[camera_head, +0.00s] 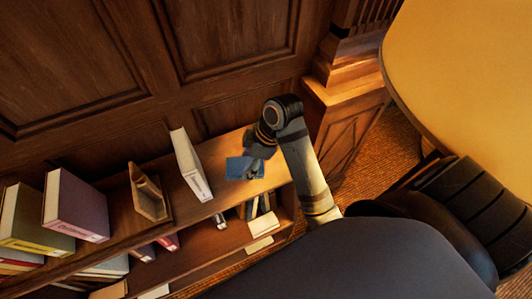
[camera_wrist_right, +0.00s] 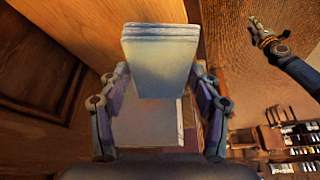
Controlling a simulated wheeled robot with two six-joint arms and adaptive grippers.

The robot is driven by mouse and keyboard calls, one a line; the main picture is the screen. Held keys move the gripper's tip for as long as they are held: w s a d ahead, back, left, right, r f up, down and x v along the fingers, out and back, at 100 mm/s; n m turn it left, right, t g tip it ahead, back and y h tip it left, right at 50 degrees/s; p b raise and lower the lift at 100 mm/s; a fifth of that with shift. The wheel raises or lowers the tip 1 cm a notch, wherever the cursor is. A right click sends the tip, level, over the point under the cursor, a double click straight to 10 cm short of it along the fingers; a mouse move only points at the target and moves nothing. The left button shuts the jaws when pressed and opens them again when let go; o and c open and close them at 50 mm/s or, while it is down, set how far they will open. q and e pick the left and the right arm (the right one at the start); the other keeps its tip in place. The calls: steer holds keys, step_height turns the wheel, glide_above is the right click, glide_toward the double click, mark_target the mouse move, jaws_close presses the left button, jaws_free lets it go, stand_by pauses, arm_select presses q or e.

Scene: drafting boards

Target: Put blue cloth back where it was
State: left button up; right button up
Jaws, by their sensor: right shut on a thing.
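The blue cloth (camera_head: 240,167) is a small folded blue square at the right end of the top shelf in the head view. My right gripper (camera_head: 257,160) is over its right side, partly covering it. In the right wrist view the cloth (camera_wrist_right: 160,60) looks like a pale blue-grey folded stack between the two fingers of my right gripper (camera_wrist_right: 160,95), which is shut on it. Whether the cloth touches the shelf is not clear. Another arm with a small gripper (camera_wrist_right: 262,30), seemingly my left, shows far off in the wrist view; its jaws are too small to read.
The wooden bookshelf (camera_head: 112,235) holds a white book (camera_head: 190,165), a wooden bookend-like piece (camera_head: 148,193) and a purple book (camera_head: 75,205) left of the cloth. Dark wall panelling (camera_head: 215,60) stands behind. A round yellow tabletop (camera_head: 465,80) is at upper right.

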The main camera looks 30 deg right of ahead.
steer(key=w+d+f+b, duration=0.2)
steer(key=d+f, duration=0.1)
steer(key=w+d+f+b, duration=0.2)
steer(key=w+d+b, duration=0.1)
steer(key=d, duration=0.1)
steer(key=w+d+f+b, duration=0.2)
steer(key=d+f, duration=0.1)
steer(key=shift+w+d+f+b, duration=0.25)
steer(key=shift+d+f+b, duration=0.05)
steer(key=shift+d, duration=0.05)
steer(key=shift+w+d+f, duration=0.3)
steer(key=shift+d+f, duration=0.05)
steer(key=shift+f, duration=0.2)
step_height(320, 180, down, 2)
steer(key=shift+f+p, duration=0.2)
steer(key=shift+p, duration=0.65)
steer(key=shift+f, duration=0.45)
steer(key=o, duration=1)
